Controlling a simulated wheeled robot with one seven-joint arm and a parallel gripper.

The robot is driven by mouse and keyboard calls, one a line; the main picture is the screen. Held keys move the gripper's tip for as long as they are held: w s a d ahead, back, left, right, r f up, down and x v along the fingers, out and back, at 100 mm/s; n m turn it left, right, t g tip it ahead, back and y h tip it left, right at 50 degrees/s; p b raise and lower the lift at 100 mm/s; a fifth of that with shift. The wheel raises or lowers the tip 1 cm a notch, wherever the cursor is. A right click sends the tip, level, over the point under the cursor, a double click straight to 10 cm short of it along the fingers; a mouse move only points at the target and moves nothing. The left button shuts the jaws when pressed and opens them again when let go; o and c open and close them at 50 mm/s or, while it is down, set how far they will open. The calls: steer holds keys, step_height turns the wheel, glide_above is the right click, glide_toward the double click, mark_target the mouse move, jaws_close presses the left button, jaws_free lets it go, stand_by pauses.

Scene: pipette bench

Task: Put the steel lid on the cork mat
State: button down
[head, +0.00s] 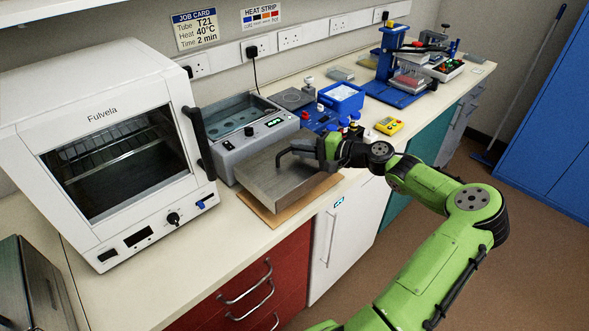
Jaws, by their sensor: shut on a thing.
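The steel lid (270,184) is a brushed grey metal box shape in front of the water bath. The cork mat (262,214) lies on the bench under it, with its left and front edges showing. The lid covers most of the mat; I cannot tell whether it touches the mat or hangs just above. My gripper (291,152) is at the top of the lid, shut on it, with its fingers partly hidden. The water bath (236,146) stands open just behind the lid, with its holed rack showing.
The white Fulvela oven (92,222) stands close on the left, its black handle near the bath. A blue ice box (341,97) and a yellow device (388,126) sit behind my arm. The bench's front edge runs just before the mat.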

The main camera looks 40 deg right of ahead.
mark_target(301, 160)
step_height(301, 160, down, 5)
steer(key=shift+w+b, duration=0.1)
steer(key=shift+b, duration=0.3)
steer(key=c, duration=1.6)
jaws_free()
steer(key=shift+f, duration=0.2)
steer(key=shift+c, duration=0.2)
steer(key=o, duration=0.5)
steer(key=shift+c, duration=0.2)
steer(key=shift+r, duration=0.1)
steer(key=shift+s+d+r, duration=0.1)
steer(key=shift+s+r, duration=0.05)
steer(key=shift+s, duration=0.05)
steer(key=p+v, duration=0.1)
steer(key=v, duration=1)
steer(key=shift+s, duration=0.3)
